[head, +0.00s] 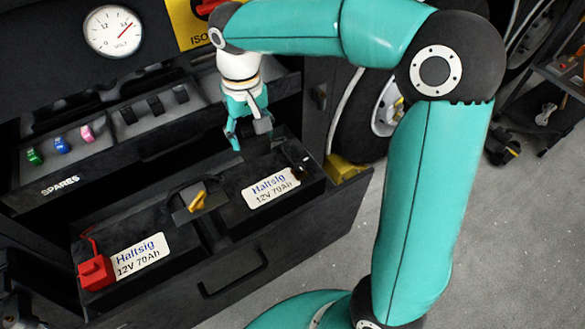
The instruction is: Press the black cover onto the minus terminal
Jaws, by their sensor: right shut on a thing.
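My right gripper (251,132) hangs from the teal arm, pointing down above the far end of the right-hand battery (235,205). It is shut on a small dark piece, which looks like the black cover (262,125); the fingers partly hide it. The cover is held clear of the battery. The minus terminal seems to be the small pale spot (306,159) at the right end of that battery, too small to make out well. The left-hand battery (150,275) has a red cover (95,270) at its left corner. My left gripper is not in view.
Both batteries sit in a pulled-out dark drawer (265,265) with a yellow catch (197,201) between them. Behind is a spares shelf (100,165) with coloured and black clips. A volt gauge (113,32) is above. A wheel (385,105) stands to the right.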

